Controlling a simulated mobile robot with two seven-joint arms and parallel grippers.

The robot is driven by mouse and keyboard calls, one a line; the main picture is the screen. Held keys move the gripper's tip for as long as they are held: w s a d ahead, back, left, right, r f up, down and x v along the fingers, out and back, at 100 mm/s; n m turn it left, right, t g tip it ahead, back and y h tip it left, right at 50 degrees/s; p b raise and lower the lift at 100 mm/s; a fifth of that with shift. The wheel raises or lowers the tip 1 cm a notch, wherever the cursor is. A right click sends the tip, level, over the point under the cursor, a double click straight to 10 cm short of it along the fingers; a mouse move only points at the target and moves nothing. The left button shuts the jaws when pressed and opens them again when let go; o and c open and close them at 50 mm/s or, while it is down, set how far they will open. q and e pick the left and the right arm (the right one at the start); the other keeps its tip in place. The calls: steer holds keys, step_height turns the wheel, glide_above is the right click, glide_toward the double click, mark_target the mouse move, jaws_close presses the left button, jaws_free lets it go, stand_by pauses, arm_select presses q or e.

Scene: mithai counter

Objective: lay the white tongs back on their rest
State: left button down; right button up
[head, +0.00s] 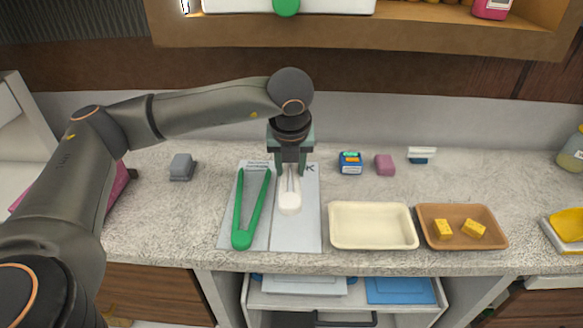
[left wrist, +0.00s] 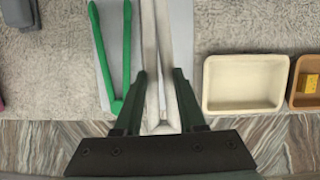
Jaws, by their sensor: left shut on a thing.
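The white tongs (head: 289,202) are between the fingers of my left gripper (head: 290,172), which is shut on them. They also show in the left wrist view (left wrist: 150,45), running away from the gripper (left wrist: 158,78) between its two dark fingers. They are over the right half of the pale grey rest (head: 297,238); I cannot tell whether they touch it. The green tongs (head: 241,222) lie on the left half of the rest, also seen in the left wrist view (left wrist: 127,55). The gripper hides part of the white tongs in the head view. My right gripper is not in view.
A cream tray (head: 373,246), empty, stands right of the rest. A brown tray (head: 447,210) with yellow sweets is beyond it. Small blocks, one grey (head: 181,166), one blue (head: 349,163) and one pink (head: 385,164), stand towards the back. A shelf (head: 365,32) overhangs the back.

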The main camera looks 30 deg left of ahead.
arm_select(q)
steer(key=shift+a+f, duration=0.1)
step_height(320, 180, down, 10)
steer(key=b, duration=0.7)
steer(key=shift+f, duration=0.25)
steer(key=shift+f+b, duration=0.4)
steer(key=shift+b, duration=0.1)
steer(key=shift+r, duration=0.1)
steer(key=c, duration=0.8)
jaws_free()
steer(key=o, duration=0.8)
